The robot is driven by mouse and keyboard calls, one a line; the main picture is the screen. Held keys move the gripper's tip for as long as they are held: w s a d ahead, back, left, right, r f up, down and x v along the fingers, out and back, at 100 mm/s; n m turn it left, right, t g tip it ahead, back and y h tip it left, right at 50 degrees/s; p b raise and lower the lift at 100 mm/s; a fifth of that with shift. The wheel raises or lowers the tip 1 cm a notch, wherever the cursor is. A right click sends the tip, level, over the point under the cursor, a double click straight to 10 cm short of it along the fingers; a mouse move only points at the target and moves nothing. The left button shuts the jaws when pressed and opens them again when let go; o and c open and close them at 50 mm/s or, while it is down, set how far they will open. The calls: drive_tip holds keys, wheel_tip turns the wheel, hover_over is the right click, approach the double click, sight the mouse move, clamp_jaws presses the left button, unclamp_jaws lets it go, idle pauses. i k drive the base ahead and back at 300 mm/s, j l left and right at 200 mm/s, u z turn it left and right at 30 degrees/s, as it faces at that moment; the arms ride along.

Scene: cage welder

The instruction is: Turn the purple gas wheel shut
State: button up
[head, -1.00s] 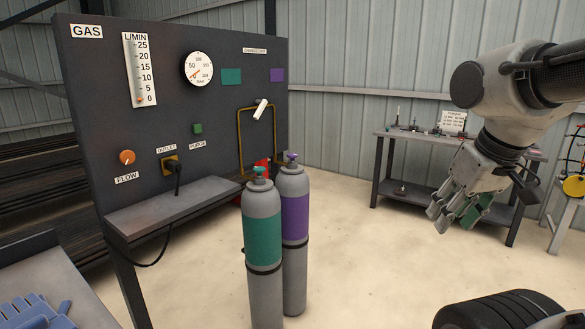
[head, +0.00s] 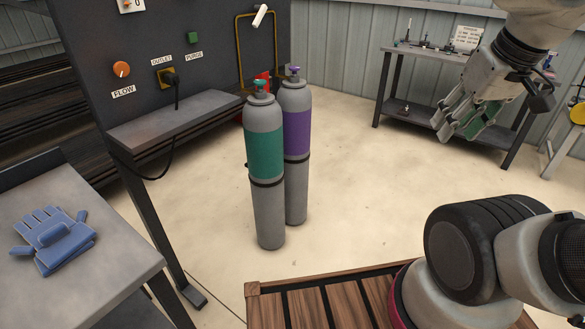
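The purple gas wheel (head: 295,70) sits on top of the grey cylinder with a purple band (head: 297,134), which stands upright on the floor. A second cylinder with a green band (head: 264,154) and a green wheel (head: 260,85) stands in front of it and to the left, hiding part of it. My gripper (head: 458,130) hangs in the upper right, well apart from both cylinders. Its fingers point down and to the left. I cannot make out a clear gap between the fingertips, and a green part shows beside them.
The gas panel (head: 215,60) with its shelf (head: 180,120) stands left of the cylinders. A grey table (head: 110,265) with blue gloves (head: 54,238) is at the lower left. A workbench (head: 425,60) stands behind my gripper. Floor between the cylinders and workbench is clear.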

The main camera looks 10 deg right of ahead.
sight(294, 68)
drive_tip(key=i+l, duration=0.25)
drive_tip(key=i, duration=0.3)
drive_tip(key=i+l, duration=0.25)
drive_tip(key=i, duration=0.25)
drive_tip(key=i+l+z, duration=0.1)
drive_tip(key=i+l, duration=0.15)
drive_tip(key=i, duration=0.3)
drive_tip(key=i+l, duration=0.2)
drive_tip(key=i, duration=0.3)
drive_tip(key=i+l, duration=0.2)
drive_tip(key=i, duration=0.35)
drive_tip(key=l+z, duration=0.05)
